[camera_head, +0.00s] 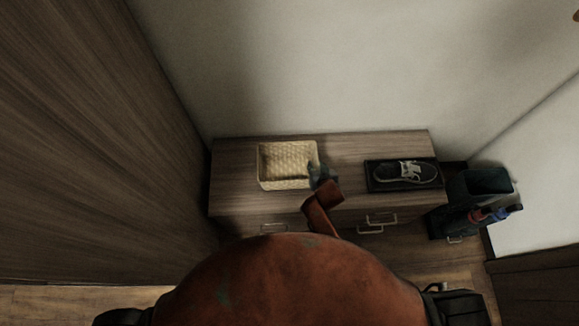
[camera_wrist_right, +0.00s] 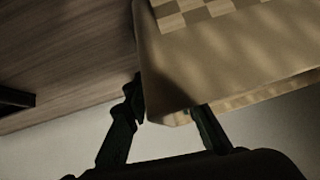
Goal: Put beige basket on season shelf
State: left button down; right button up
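The beige woven basket (camera_head: 267,183) stands upright on top of a low wooden cabinet in the head view; its inside looks empty. My right gripper (camera_head: 318,172) is at the basket's right side, its wrist partly hiding the fingers. In the right wrist view the basket (camera_wrist_right: 220,60) fills the upper right. The two dark fingers of my right gripper (camera_wrist_right: 168,112) stand apart at its edge, one beside its left side and one with its tip hidden behind it. Whether they clamp it does not show. My left gripper is not in view. I cannot identify the season shelf.
The wooden cabinet (camera_head: 345,150) has drawers with pale handles. A shoe (camera_head: 405,172) lies on a dark tray (camera_head: 375,186) right of the basket. A dark bin-like container (camera_head: 480,184) stands further right. A tall wooden panel (camera_head: 110,120) closes off the left, and a wall stands behind.

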jog(key=shift+r, duration=0.1)
jog(key=shift+c, duration=0.4)
grip_shut()
